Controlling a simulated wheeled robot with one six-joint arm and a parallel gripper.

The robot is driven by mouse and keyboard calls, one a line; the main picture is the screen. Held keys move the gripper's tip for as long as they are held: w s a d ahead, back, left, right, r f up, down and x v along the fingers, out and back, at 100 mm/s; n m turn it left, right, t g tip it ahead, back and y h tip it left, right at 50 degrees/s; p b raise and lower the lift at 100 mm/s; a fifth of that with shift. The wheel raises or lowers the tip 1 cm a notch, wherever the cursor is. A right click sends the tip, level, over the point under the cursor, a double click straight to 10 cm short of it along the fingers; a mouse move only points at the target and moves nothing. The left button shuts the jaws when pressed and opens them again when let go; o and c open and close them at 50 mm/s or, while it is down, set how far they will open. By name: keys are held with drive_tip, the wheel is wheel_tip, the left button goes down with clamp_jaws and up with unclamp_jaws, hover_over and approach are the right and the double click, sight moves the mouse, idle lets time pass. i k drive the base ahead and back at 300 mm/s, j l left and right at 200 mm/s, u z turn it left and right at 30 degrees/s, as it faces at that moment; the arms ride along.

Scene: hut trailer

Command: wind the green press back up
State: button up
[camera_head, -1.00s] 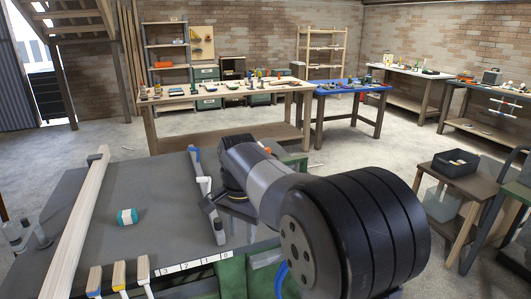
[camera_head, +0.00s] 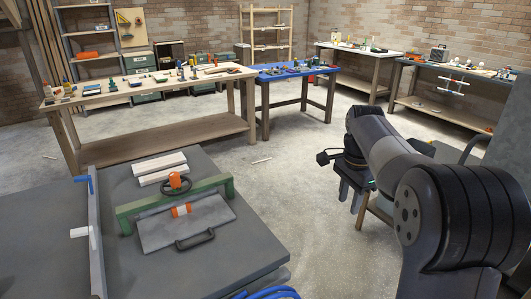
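The green press (camera_head: 136,211) stands on the grey bench top at the lower left. Its green beam spans a grey plate (camera_head: 156,234), with a dark handwheel (camera_head: 175,186) with an orange hub above the beam. A small orange-and-white roll (camera_head: 181,210) lies on the plate, close in front of the beam. I cannot tell whether the beam touches anything below it. A dark handle (camera_head: 195,239) is at the plate's front edge. My gripper (camera_head: 350,196) hangs to the right of the bench, well apart from the press. Its fingers point down, look apart and hold nothing visible.
Two pale blocks (camera_head: 160,168) lie behind the press. A grey rail (camera_head: 94,235) with blue and white levers runs along its left. A long wooden table (camera_head: 160,150) and a blue-topped table (camera_head: 290,72) stand behind. Open concrete floor lies between the bench and the tables.

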sight(175, 178)
drive_tip(key=i+l+z, duration=0.1)
drive_tip(key=i+l, duration=0.15)
drive_tip(key=i, duration=0.2)
drive_tip(key=i+l+z, duration=0.1)
drive_tip(key=i+l, duration=0.15)
drive_tip(key=i, duration=0.25)
drive_tip(key=i+l+z, duration=0.1)
drive_tip(key=i, duration=0.35)
drive_tip(key=i+u, duration=0.25)
drive_tip(key=u, duration=0.15)
drive_tip(key=i+u, duration=0.25)
drive_tip(key=u, duration=0.2)
drive_tip(key=i+l+u, duration=0.2)
drive_tip(key=u, duration=0.2)
drive_tip(key=i+l+u, duration=0.25)
drive_tip(key=u, duration=0.2)
drive_tip(key=i+u, duration=0.2)
drive_tip(key=u, duration=0.25)
drive_tip(key=i+l+u, duration=0.15)
drive_tip(key=u, duration=0.35)
drive_tip(key=i+l+u, duration=0.15)
drive_tip(key=u, duration=0.3)
drive_tip(key=i+l+u, duration=0.1)
drive_tip(key=l+u, duration=0.15)
drive_tip(key=u, duration=0.2)
drive_tip(key=i+l+u, duration=0.15)
drive_tip(key=u, duration=0.15)
drive_tip(key=i+l+u, duration=0.1)
drive_tip(key=l+u, duration=0.2)
drive_tip(key=l, duration=0.1)
